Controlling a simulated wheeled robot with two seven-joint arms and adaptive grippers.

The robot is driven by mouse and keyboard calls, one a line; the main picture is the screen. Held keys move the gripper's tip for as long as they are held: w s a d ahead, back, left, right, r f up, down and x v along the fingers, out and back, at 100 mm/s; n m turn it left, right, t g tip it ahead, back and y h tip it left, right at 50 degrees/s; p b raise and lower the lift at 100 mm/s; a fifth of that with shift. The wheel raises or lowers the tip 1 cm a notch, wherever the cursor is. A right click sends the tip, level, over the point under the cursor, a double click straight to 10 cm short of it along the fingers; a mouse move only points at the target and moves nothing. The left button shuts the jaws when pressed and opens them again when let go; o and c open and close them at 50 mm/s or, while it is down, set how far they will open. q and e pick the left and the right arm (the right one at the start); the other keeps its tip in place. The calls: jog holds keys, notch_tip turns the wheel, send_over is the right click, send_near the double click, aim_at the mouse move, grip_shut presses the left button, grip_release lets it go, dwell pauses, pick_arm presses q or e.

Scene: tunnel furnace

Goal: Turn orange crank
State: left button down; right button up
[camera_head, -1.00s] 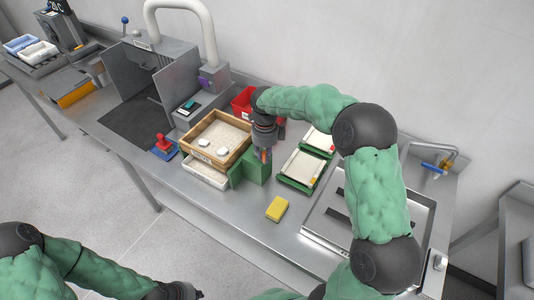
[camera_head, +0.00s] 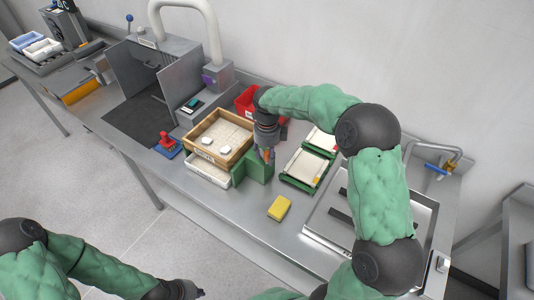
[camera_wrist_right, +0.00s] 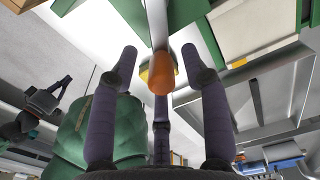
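The orange crank handle (camera_wrist_right: 161,75) is on a grey bar in the right wrist view, between the spread fingers of my right gripper (camera_wrist_right: 160,58). The fingers stand apart around it, and I see no finger closed on it. In the head view my right gripper (camera_head: 266,156) is pointing down beside the green block (camera_head: 258,170), and a small orange part of the crank (camera_head: 268,154) shows between its fingers. The rest of the crank is hidden there. My left gripper (camera_head: 194,291) is low at the bottom edge, far from the table's objects; its fingers are too small to judge.
A wooden tray (camera_head: 245,150) with white pieces stands left of the green block. Green-framed trays (camera_head: 325,180) lie to its right. A yellow sponge (camera_head: 279,208) lies in front. A red bin (camera_head: 243,103) stands behind. A red-and-blue device (camera_head: 167,147) is farther left.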

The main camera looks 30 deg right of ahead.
notch_tip(320, 180, up, 12)
dwell(0.6)
dwell(0.5)
